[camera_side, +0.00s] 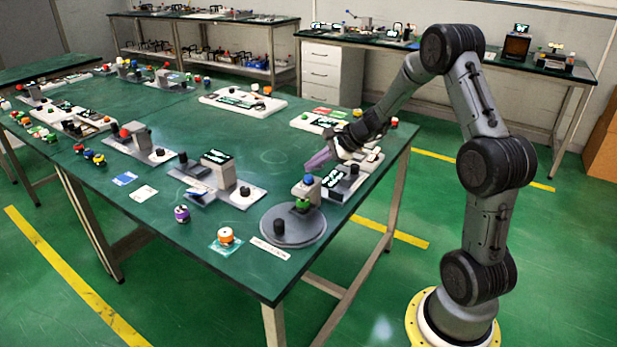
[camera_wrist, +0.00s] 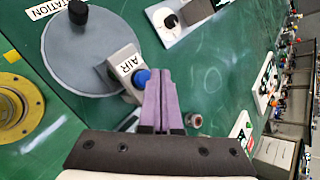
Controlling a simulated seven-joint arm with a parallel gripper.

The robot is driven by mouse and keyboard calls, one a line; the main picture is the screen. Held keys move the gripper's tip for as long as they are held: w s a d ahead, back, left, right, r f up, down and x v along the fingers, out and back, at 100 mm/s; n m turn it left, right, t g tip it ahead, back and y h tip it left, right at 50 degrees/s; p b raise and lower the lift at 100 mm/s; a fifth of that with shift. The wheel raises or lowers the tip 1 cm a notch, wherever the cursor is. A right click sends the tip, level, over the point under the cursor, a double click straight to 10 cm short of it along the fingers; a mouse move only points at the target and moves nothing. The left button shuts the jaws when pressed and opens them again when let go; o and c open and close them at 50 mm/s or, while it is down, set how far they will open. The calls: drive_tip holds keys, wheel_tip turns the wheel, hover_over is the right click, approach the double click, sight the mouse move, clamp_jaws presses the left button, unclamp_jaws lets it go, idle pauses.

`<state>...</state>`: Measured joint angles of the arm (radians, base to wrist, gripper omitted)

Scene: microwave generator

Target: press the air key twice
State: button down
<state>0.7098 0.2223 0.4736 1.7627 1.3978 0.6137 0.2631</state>
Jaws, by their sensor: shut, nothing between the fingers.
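The air key is a blue round button (camera_side: 308,180) on top of a grey block (camera_side: 306,193) at the edge of a round grey plate. In the wrist view the blue button (camera_wrist: 141,78) sits beside a white label reading AIR (camera_wrist: 129,64). My gripper (camera_side: 308,167) has purple fingers shut together with nothing between them. Its tips are just above the button in the side view, with what looks like a small gap. In the wrist view my gripper (camera_wrist: 171,70) overlaps the button's right edge.
The round grey plate (camera_side: 285,238) also carries a black knob (camera_side: 279,227) and a green part (camera_side: 302,204). A grey unit with a display (camera_side: 216,165) stands to the left.

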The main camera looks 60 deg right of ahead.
drive_tip(key=shift+f, duration=0.1)
drive_tip(key=shift+f, duration=0.35)
drive_tip(key=shift+f, duration=0.6)
idle(1.0)
drive_tip(key=shift+r, duration=1)
drive_tip(key=shift+r, duration=0.1)
drive_tip(key=shift+r, duration=2.45)
idle(0.5)
